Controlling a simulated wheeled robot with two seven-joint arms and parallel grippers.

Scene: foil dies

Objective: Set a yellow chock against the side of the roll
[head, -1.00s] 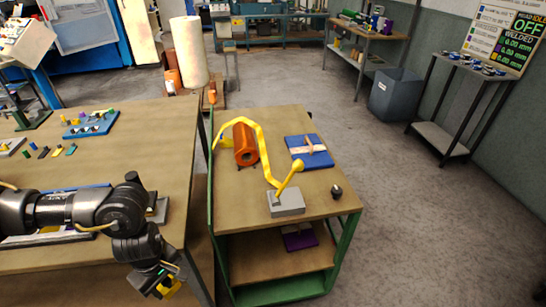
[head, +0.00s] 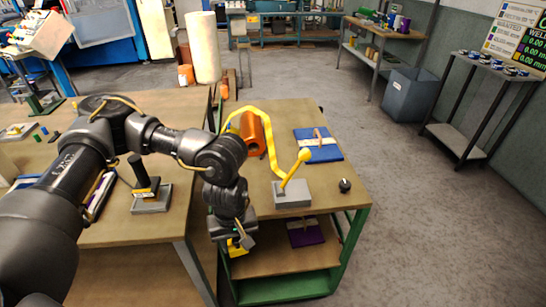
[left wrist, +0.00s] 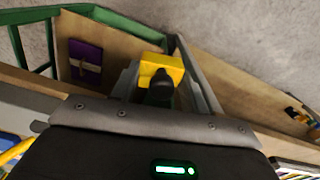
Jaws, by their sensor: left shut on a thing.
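My left gripper (head: 240,242) is shut on a yellow chock (head: 235,250), which is partly hidden by the fingers. In the left wrist view the chock (left wrist: 161,68) sits between the gripper's fingers. The gripper hangs at the near left corner of the green cart, in front of its lower shelf. The orange roll (head: 249,127) lies on the cart's top, farther back and apart from the chock. My right gripper is out of view.
A bent yellow bar (head: 266,130) runs beside the roll to a yellow-handled lever on a grey block (head: 292,194). A blue pad (head: 320,153) and a black knob (head: 345,185) are on the cart's right side. A purple item (head: 305,235) lies on the lower shelf.

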